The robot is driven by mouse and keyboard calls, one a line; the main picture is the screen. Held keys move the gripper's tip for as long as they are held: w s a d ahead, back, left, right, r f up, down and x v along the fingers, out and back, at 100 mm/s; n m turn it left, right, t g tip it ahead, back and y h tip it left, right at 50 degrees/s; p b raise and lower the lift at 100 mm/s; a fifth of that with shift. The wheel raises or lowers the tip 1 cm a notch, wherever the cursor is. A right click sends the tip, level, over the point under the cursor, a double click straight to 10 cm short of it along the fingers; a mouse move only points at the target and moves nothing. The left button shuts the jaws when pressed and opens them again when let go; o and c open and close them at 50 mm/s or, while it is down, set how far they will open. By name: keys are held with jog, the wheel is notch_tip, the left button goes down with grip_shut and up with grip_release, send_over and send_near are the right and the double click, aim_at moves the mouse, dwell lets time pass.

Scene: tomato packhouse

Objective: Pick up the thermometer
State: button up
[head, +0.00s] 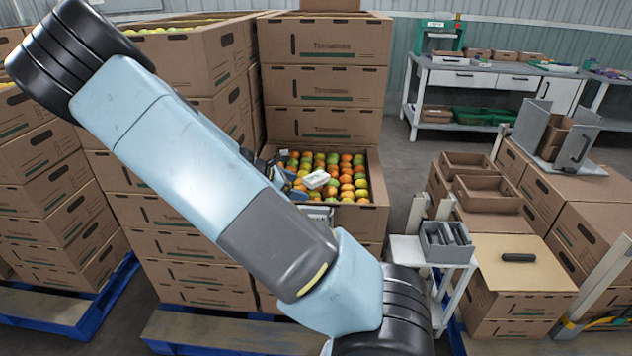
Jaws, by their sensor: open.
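A small white device (316,179), which looks like the thermometer, lies on top of the tomatoes in an open cardboard box. It is too small to read any marking on it. My gripper (288,176) is just left of the white device, over the left part of the box. It is open, and my arm hides much of it. I cannot tell whether a finger touches the device. The tomatoes (347,172) are red, orange, yellow and green. The open box (374,180) sits on a stack, with its left side behind my arm.
Tall stacks of cartons (325,85) stand behind and left of the open box. A white stand (408,250) with a grey bin (446,243) is to the right. A dark object (518,257) lies on a flat tan lid. A workbench (500,66) is at the back.

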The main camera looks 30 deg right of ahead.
aim_at(314, 176)
jog(key=w+n+h, duration=0.1)
jog(key=w+n+t, duration=0.1)
jog(key=w, duration=0.1)
jog(key=w+n+t+h, duration=0.1)
jog(key=n, duration=0.1)
jog(key=shift+w+a+r+h, duration=0.15)
jog(key=shift+a+r+h, duration=0.15)
jog(key=shift+r, duration=0.05)
jog(key=x, duration=0.8)
jog(key=shift+d, duration=0.15)
jog(key=shift+x, duration=2.65)
jog(key=shift+r, duration=0.1)
jog(key=c, duration=1.2)
